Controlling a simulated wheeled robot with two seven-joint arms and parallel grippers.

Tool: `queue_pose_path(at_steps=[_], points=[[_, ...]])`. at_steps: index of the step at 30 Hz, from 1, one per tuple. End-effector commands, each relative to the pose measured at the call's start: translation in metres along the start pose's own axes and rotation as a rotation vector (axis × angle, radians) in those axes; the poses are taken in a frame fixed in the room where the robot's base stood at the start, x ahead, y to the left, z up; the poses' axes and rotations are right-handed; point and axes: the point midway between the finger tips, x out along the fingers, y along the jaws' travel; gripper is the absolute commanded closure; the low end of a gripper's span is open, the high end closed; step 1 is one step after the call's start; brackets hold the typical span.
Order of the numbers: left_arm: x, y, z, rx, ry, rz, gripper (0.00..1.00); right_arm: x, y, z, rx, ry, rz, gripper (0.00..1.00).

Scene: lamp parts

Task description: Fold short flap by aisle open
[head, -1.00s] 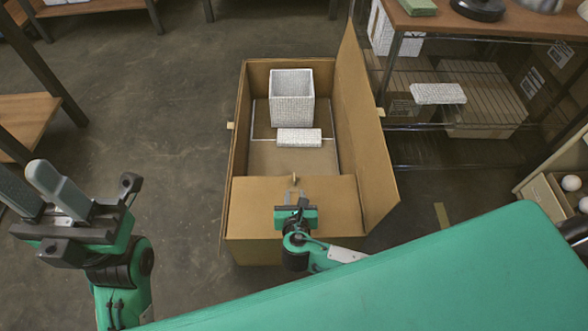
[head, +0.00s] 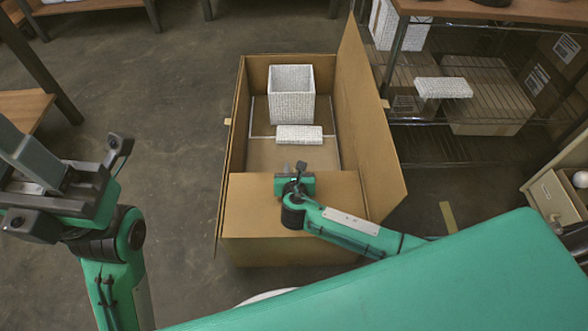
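An open cardboard box (head: 292,250) stands on the floor ahead of me. Its near short flap (head: 335,190) lies flat inward over the near end of the box. Its right long flap (head: 362,130) stands up, leaning outward, and its left long flap (head: 234,135) shows as a thin strip along the left side. My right gripper (head: 294,170) is over the flap's inner edge, left of its middle. Its fingers are small here; I cannot tell if they touch the flap or how far apart they are. My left gripper (head: 14,150) is open and empty at the far left, away from the box.
A white textured open container (head: 292,95) and a small white block (head: 299,135) are inside the box. A shelf rack (head: 470,110) with cartons stands close on the right. A wooden table (head: 22,108) is at the left. The floor between it and the box is clear.

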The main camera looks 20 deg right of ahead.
Motion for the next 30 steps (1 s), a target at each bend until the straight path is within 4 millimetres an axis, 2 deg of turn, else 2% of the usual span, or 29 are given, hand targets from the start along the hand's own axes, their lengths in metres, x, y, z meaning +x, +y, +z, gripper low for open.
queue_pose_path(at_steps=[2,6,30], points=[[0.0001,0.0000,-0.0001,0.000,0.000,0.000,0.64,-0.0002,0.0001,0.0000,0.000,0.000,0.000,0.74],[0.0001,-0.0001,-0.0003,0.000,0.001,0.000,0.64,-0.0003,0.0000,-0.0001,0.000,0.000,0.000,1.00],[-0.0001,-0.0001,-0.0002,0.000,-0.001,-0.001,0.64,-0.0006,0.0001,-0.0006,0.000,0.001,0.000,1.00]])
